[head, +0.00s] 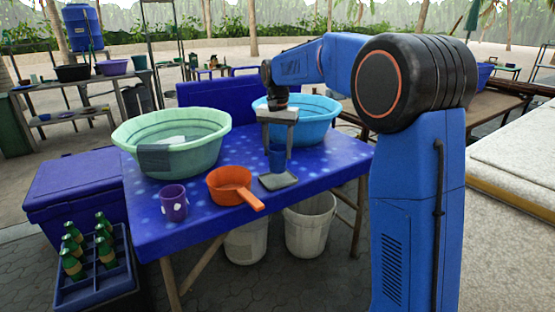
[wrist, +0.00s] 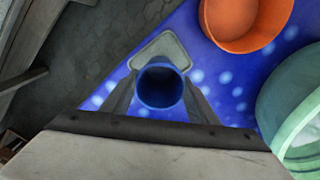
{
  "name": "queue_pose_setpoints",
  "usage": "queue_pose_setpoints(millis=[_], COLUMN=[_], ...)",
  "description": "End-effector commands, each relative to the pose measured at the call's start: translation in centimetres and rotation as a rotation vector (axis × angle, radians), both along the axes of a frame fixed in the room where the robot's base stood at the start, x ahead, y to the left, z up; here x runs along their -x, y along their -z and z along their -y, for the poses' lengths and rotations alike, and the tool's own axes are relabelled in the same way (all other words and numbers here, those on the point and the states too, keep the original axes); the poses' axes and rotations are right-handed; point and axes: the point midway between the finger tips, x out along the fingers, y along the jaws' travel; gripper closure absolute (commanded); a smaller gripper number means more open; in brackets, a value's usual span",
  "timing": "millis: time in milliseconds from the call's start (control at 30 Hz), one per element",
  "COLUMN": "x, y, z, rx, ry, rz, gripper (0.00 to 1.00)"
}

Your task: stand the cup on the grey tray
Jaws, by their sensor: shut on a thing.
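A blue cup (head: 277,158) is upright between the fingers of my gripper (head: 277,146), which is shut on it. In the wrist view I look down into the open mouth of the cup (wrist: 160,86), with a finger of my gripper (wrist: 160,96) on each side. The small grey tray (head: 278,182) lies on the blue table near its right front edge. The cup's base is over or at the tray's back part; I cannot tell whether it touches. In the wrist view the tray (wrist: 160,44) shows beyond the cup, partly hidden by it.
A spotted purple mug (head: 173,204) stands further left. A green basin (head: 128,135) and a light-blue basin (head: 318,122) stand behind on the blue table (head: 200,230).

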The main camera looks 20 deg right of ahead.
Motion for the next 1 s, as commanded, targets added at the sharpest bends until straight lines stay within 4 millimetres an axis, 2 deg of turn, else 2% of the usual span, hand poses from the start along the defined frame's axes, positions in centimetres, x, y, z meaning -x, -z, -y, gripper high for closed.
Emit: queue_pose_setpoints(millis=[300,667,700,767,1000], x=[0.0,0.0,0.0,0.0,0.0], y=[3.4,3.8,3.8,3.8,3.7], z=[0.0,0.0,0.0,0.0,0.0], rx=[0.000,0.000,-0.001,0.000,0.000], ry=[0.000,0.000,0.000,0.000,0.000], rz=[-0.001,-0.001,-0.001,0.000,0.000], gripper=[0.69,0.69,0.42,0.28,0.28])
